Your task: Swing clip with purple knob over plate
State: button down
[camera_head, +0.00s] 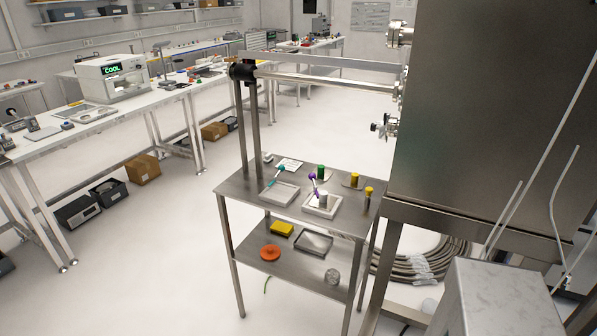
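The clip's purple knob (312,177) shows on the small steel table, above the left back part of a light square plate (310,210). A thin light clip arm seems to run down from the knob. A pale cylinder stands on the plate beside it. The clip is too small to tell exactly whether any of it lies over the plate. My gripper is not in view.
A teal-knobbed clip (281,169) stands by a second square tray (279,194) to the left. A green-topped cylinder (320,172) and yellow-topped pieces (368,192) stand nearby. The large steel chamber (480,110) bounds the right. Floor (175,240) is clear at left.

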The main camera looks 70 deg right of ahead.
aim_at(312, 177)
jog(key=z, duration=1.2)
jog(key=k, duration=0.1)
jog(key=u, duration=2.65)
jog(key=k, duration=0.85)
jog(key=z, duration=1.8)
